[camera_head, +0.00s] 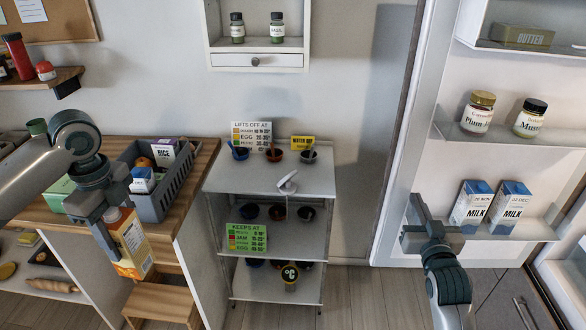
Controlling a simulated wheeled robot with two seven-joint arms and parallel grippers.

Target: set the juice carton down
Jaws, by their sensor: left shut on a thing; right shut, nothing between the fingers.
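An orange and yellow juice carton (133,250) hangs below my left gripper (110,214) in the head view, tilted, in front of the wooden counter's front edge. The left gripper is shut on the carton's upper end and hides part of it. My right gripper (418,214) is shut and empty at the right, in front of the open fridge and left of the two milk cartons.
A grey crate (184,184) with groceries stands on the wooden counter (203,158). A small wooden stool (160,302) is below the carton. A white shelf unit (315,182) with small bowls and signs stands mid-view. Two milk cartons (471,205) stand on a fridge shelf (530,232).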

